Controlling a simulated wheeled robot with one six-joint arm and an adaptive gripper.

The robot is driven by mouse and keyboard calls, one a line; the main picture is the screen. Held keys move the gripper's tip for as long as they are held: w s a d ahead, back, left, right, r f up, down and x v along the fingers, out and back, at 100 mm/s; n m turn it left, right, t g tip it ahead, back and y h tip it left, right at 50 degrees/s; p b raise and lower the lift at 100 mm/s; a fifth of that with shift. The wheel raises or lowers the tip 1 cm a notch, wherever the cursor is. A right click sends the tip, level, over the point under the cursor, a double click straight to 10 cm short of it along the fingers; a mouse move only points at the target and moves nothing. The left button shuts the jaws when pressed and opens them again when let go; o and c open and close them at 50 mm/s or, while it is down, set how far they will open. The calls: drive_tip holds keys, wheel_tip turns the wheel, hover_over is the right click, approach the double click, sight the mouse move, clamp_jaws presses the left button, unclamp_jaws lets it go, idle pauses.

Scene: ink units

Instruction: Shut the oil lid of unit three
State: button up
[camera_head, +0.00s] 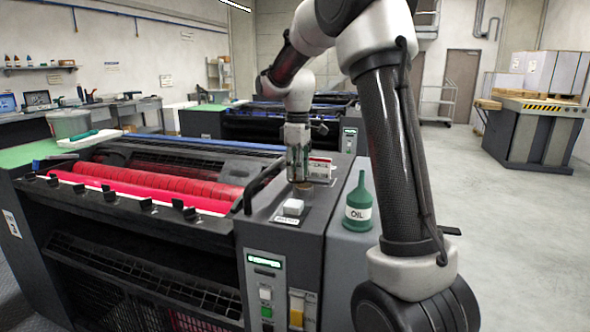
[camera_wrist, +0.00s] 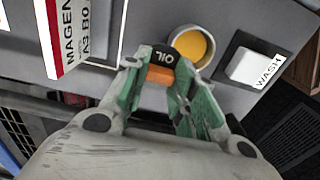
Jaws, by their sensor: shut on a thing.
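The oil lid (camera_wrist: 183,50) is a black cap marked OIL with an orange tab (camera_wrist: 160,75). It stands open beside a round oil port (camera_wrist: 192,45) with a pale rim and yellow-orange inside. My gripper (camera_wrist: 158,78) points down at the unit's top, with its green fingers on either side of the orange tab and shut on it. In the head view my gripper (camera_head: 298,180) is above the dark side cabinet of the near press (camera_head: 262,262), which has red rollers. There the lid and port are mostly hidden by the gripper.
A white WASH button (camera_wrist: 248,66) lies right of the port. A standing white-and-red MAGENTA sign (camera_wrist: 58,35) is at the left, close to my fingers. A green oil can (camera_head: 358,208) stands right of the cabinet. Another press (camera_head: 262,122) stands behind. Open floor lies right.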

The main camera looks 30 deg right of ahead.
drive_tip(key=m, duration=0.3)
drive_tip(key=s+m, duration=0.1)
drive_tip(key=shift+d+m, duration=0.3)
drive_tip(key=shift+d, duration=0.05)
drive_tip(key=m, duration=0.2)
drive_tip(key=s+m, duration=0.1)
drive_tip(key=m, duration=0.1)
drive_tip(key=shift+d+m, duration=0.1)
drive_tip(key=shift+m, duration=0.2)
drive_tip(key=m, duration=0.2)
drive_tip(key=s+m, duration=0.1)
drive_tip(key=m, duration=0.1)
drive_tip(key=shift+s, duration=0.15)
drive_tip(key=shift+s+a+m, duration=0.2)
drive_tip(key=shift+a+m, duration=0.05)
drive_tip(key=shift+m, duration=0.9)
drive_tip(key=shift+s+a+m, duration=0.2)
drive_tip(key=shift+m, duration=0.95)
drive_tip(key=o, duration=1)
wheel_tip(320, 180, up, 12)
drive_tip(key=shift+r, duration=0.1)
